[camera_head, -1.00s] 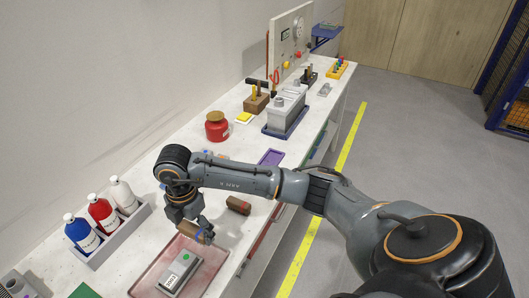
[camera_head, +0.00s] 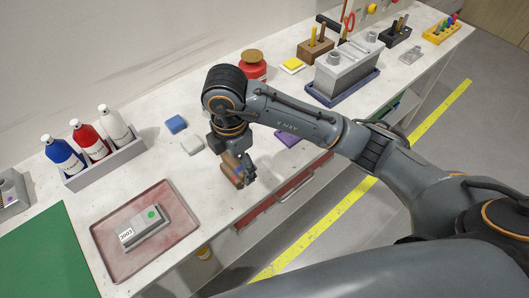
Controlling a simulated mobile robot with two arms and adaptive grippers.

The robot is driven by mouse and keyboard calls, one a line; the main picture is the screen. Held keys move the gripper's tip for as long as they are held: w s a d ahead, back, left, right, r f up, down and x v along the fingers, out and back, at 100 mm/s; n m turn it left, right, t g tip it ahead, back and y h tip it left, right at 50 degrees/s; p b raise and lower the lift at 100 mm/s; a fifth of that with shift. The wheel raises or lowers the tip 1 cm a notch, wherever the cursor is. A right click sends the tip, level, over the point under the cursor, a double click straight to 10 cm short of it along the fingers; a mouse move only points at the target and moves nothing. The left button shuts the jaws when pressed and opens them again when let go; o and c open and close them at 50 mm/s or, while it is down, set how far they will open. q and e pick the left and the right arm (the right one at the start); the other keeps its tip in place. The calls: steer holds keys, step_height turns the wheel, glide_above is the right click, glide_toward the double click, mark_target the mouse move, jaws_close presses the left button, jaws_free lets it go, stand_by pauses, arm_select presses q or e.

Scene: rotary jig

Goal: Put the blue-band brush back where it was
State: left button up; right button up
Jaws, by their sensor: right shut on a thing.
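My right gripper (camera_head: 243,174) points down over the bench near its front edge, right of the tray. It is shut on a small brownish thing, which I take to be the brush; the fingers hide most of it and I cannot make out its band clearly. A brown block (camera_head: 229,172) shows right at the gripper, partly covered by it. I cannot tell whether the held brush touches the block. My left gripper is not in view.
A red tray (camera_head: 103,233) with a grey labelled box lies at left front. A bottle rack (camera_head: 128,151), blue block (camera_head: 175,124), white block (camera_head: 192,145) and red pot (camera_head: 253,67) stand behind. A purple mat (camera_head: 292,138) lies right of the gripper.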

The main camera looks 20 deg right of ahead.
mark_target(258, 161)
steer(key=w+d+f+p, duration=0.1)
steer(key=w+d+f, duration=0.6)
steer(key=shift+w+f, duration=0.1)
steer(key=shift+w, duration=0.05)
steer(key=shift+w+d+f, duration=0.2)
steer(key=shift+w+f, duration=0.1)
steer(key=shift+f, duration=0.2)
step_height(258, 161, down, 3)
steer(key=shift+w+d+p, duration=0.1)
steer(key=shift+d+p, duration=0.05)
steer(key=shift+p, duration=0.7)
steer(key=shift+f, duration=0.25)
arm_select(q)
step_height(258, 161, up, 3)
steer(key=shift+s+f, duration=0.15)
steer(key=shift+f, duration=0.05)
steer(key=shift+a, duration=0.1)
arm_select(e)
steer(key=shift+f, duration=0.1)
